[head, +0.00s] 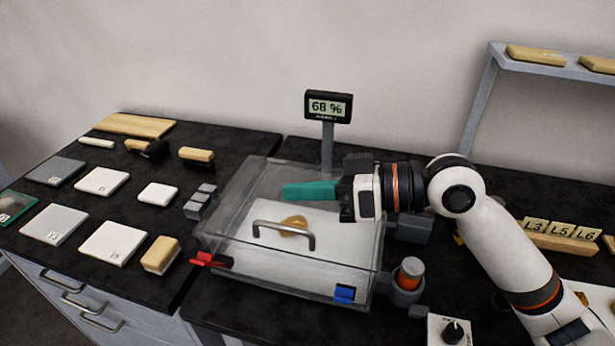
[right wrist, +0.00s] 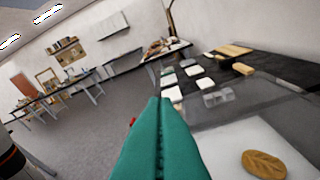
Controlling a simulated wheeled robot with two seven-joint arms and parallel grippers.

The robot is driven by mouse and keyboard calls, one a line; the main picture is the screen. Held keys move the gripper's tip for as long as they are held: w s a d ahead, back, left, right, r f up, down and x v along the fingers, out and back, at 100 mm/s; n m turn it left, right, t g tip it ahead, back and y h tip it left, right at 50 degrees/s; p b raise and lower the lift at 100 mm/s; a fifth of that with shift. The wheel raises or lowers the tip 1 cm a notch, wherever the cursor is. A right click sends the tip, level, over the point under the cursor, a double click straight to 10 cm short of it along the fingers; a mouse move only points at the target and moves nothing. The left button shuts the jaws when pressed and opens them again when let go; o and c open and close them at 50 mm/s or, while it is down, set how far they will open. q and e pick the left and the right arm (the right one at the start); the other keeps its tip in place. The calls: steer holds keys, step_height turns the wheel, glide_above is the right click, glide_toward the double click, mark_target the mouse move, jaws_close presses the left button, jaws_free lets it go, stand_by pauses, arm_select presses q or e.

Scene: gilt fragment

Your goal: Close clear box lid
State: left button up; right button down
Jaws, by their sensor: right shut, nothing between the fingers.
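The clear box (head: 300,275) stands at the table's front edge, with a white bed and a golden-tan leaf-like fragment (head: 293,224) inside. The fragment also shows in the right wrist view (right wrist: 264,164). The lid's grey metal handle (head: 283,231) shows above the bed; I cannot tell whether the lid is fully seated. A red latch (head: 208,260) is at the front left and a blue latch (head: 344,293) on the front right. My right gripper (head: 287,191), with teal fingers, is shut and empty, pointing left over the rear of the box. My left gripper is not in view.
A meter reading 68 % (head: 328,107) stands behind the box. Tiles, brushes and blocks cover the left table; a white tile (head: 158,194) is near. An orange-capped container (head: 409,273) and a knob box (head: 451,331) stand right of the box. A shelf (head: 550,66) is at the back right.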

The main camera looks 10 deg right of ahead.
steer(key=shift+s+a+f+n, duration=0.1)
steer(key=shift+s+f+n, duration=0.2)
steer(key=shift+f, duration=0.45)
